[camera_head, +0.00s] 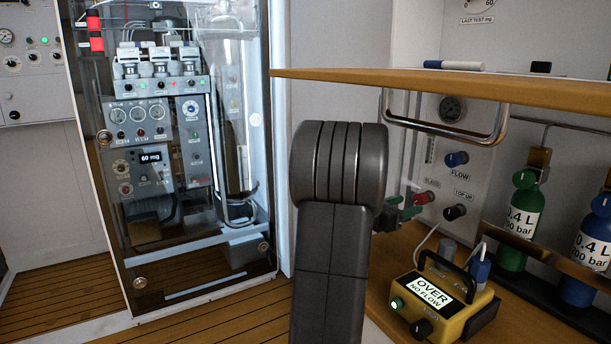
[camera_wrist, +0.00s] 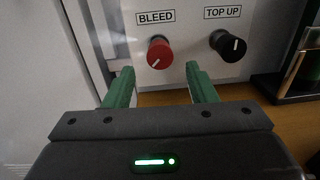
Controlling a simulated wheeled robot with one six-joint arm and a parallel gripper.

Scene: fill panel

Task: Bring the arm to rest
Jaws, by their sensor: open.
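My arm link (camera_head: 335,210) stands upright in the middle of the head view and hides part of the scene. My gripper (camera_head: 402,207) is open, with its green fingers close to the panel, left of the red BLEED knob (camera_head: 424,198). In the wrist view my gripper (camera_wrist: 160,69) has its two fingers apart with nothing between them. The red BLEED knob (camera_wrist: 159,52) shows just beyond the gap, its white mark pointing down-left. I cannot tell whether a finger touches it. The black TOP UP knob (camera_wrist: 227,45) is to the right.
A wooden shelf (camera_head: 450,84) with a metal rail (camera_head: 470,133) overhangs the panel. A yellow box (camera_head: 440,300) reading "OVER NO FLOW" sits below. Green (camera_head: 522,215) and blue (camera_head: 592,245) cylinders stand at right. A clear-fronted cabinet (camera_head: 175,280) is at left.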

